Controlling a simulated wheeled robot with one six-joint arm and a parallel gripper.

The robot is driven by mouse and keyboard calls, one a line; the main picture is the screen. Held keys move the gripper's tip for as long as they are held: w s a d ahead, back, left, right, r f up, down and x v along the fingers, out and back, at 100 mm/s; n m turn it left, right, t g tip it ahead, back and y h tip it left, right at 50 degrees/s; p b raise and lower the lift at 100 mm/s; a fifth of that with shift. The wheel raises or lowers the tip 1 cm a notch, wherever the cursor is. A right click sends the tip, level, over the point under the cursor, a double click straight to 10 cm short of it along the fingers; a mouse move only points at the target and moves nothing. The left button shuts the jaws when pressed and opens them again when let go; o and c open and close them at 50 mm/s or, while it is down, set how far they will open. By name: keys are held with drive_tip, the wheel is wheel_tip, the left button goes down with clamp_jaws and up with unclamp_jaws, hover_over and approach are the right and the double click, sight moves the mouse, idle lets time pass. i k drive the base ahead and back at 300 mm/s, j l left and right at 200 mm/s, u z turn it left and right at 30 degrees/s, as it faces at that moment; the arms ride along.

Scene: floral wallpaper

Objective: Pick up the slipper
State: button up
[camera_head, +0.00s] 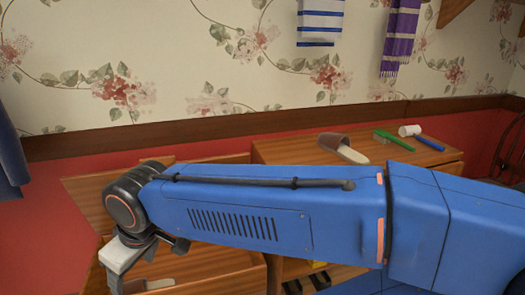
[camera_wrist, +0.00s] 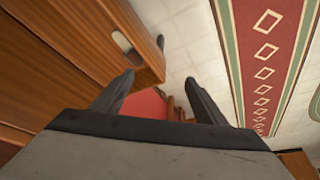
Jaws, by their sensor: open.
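A brown slipper (camera_head: 342,149) with a pale insole lies on the wooden dresser top in the head view, behind my arm. A second brown and pale shape (camera_head: 158,284), possibly another slipper, shows partly in the open lower-left drawer, close to my gripper. In the wrist view, my gripper (camera_wrist: 158,88) has its two dark fingers spread apart with nothing between them. A pale oval with a dark end (camera_wrist: 126,46) shows beyond the left finger; I cannot tell whether it is a slipper.
The wooden dresser (camera_head: 270,150) has open drawers on the left. A green brush (camera_head: 394,140), a blue-handled thing (camera_head: 430,144) and a white roll (camera_head: 409,130) lie on its top at right. Striped towels hang above. A red patterned rug (camera_wrist: 262,60) lies on the tiles.

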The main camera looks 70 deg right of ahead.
sight(339, 144)
drive_tip(key=j+z, duration=0.1)
drive_tip(key=z, duration=0.3)
drive_tip(key=j+z, duration=0.1)
drive_tip(key=z, duration=0.25)
drive_tip(key=j+z, duration=0.1)
drive_tip(key=z, duration=0.3)
drive_tip(key=i+l+z, duration=0.1)
drive_tip(key=z, duration=1.4)
drive_tip(key=j+u, duration=0.15)
drive_tip(key=k+j, duration=0.05)
drive_tip(key=j, duration=0.05)
